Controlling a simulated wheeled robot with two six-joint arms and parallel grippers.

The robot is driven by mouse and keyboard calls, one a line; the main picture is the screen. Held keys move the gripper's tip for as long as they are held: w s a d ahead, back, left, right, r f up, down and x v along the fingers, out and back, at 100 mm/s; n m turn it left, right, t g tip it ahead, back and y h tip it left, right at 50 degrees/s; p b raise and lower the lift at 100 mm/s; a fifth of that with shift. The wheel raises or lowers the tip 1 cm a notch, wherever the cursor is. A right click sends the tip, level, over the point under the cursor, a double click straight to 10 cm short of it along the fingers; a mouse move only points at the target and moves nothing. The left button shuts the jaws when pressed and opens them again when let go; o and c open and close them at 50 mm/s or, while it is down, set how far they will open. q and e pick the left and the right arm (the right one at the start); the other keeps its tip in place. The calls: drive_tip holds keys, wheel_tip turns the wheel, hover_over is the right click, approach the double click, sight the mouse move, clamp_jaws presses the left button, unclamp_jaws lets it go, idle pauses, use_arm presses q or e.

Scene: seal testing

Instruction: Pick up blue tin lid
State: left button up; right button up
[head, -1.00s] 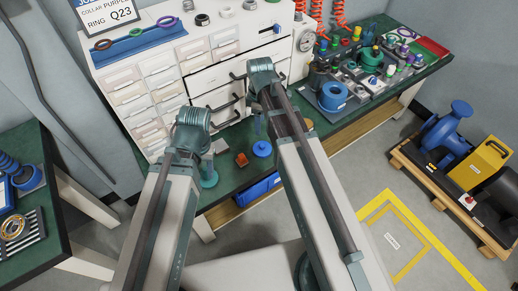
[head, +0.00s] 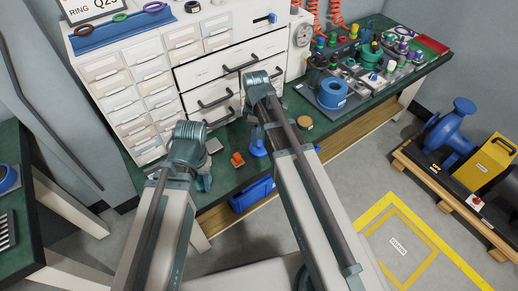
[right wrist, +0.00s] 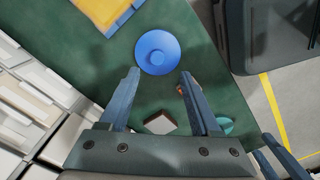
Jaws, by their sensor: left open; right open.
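The blue tin lid (right wrist: 157,53) is a round blue disc with a raised centre knob, lying flat on the green bench top. In the head view the lid (head: 258,148) shows beside my right forearm, which hides part of it. My right gripper (right wrist: 158,73) is open and empty. Its fingertips appear just short of the lid's near edge, one towards each side; I cannot tell their height above the bench. In the head view my right arm hides its fingers. My left gripper (head: 205,181) is open over the front edge of the bench, left of the lid.
An orange-brown block (head: 238,159) lies left of the lid. A drawer cabinet (head: 150,95) stands behind. A blue ring-shaped part (head: 332,93) and several small parts are to the right on the bench. A blue bin (head: 253,194) sits below the bench top.

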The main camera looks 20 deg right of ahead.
sight(259, 144)
use_arm(q)
wheel_tip(259, 144, down, 5)
drive_tip(key=b, duration=0.5)
drive_tip(key=shift+f, duration=0.1)
use_arm(e)
drive_tip(key=f, duration=0.3)
drive_tip(key=d+f, duration=0.1)
drive_tip(key=f, duration=0.1)
drive_tip(key=shift+f, duration=0.1)
clamp_jaws()
